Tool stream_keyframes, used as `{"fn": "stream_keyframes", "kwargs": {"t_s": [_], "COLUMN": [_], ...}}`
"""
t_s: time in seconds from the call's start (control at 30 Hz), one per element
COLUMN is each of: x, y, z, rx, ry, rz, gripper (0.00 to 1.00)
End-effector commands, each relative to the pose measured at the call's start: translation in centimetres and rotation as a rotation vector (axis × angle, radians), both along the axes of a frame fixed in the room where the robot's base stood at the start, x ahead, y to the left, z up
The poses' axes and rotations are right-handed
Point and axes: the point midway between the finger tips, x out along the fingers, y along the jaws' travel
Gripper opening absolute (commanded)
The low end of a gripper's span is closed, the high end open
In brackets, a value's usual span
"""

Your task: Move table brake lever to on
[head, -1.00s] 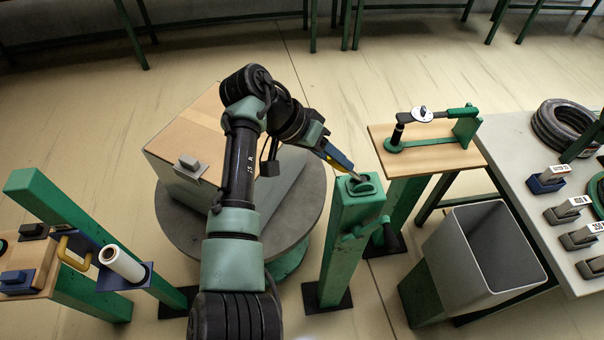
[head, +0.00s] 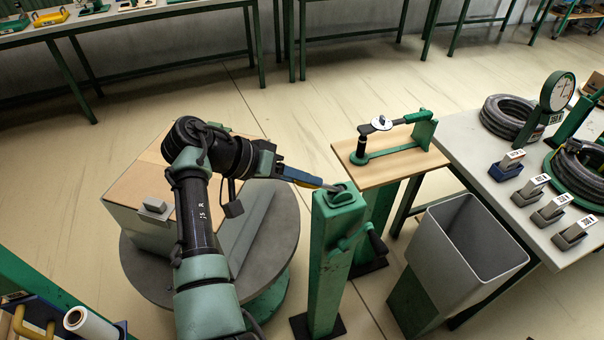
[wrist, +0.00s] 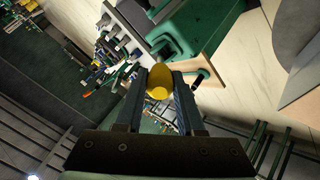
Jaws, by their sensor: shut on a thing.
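The green post (head: 330,262) stands right of the turntable and has a plate with a dark slot (head: 341,196) on top. My gripper (head: 316,184) reaches in from the left, just above the post top. In the wrist view it is shut on a yellow rounded knob (wrist: 159,83), which sits between the two dark fingers. I take this knob to be the end of the brake lever; in the head view the fingers largely hide it. A short grey piece (head: 334,188) shows between the fingertips and the slot. On and off marks cannot be read.
The round grey turntable (head: 290,226) carries a large box (head: 135,207) beside my arm. A crank handle (head: 376,240) sticks out of the post's right side. A wooden stand (head: 405,168), a grey bin (head: 415,250) and a table with hoses (head: 480,152) lie to the right.

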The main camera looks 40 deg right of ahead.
Motion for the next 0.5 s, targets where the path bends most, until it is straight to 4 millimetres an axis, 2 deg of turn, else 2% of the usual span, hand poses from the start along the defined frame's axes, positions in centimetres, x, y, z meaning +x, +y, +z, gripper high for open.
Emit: {"fn": "stream_keyframes", "kwargs": {"t_s": [0.03, 0.07, 0.2, 0.5], "x": [0.0, 0.0, 0.0, 0.03], "y": [0.14, 0.14, 0.1, 0.08], "z": [-0.27, -0.27, -0.23, -0.09], "rx": [0.004, 0.004, 0.003, 0.001], "ry": [0.004, 0.004, 0.003, 0.001], "rz": [0.003, 0.003, 0.003, 0.002], "gripper": [0.0, 0.41, 0.66, 0.66]}}
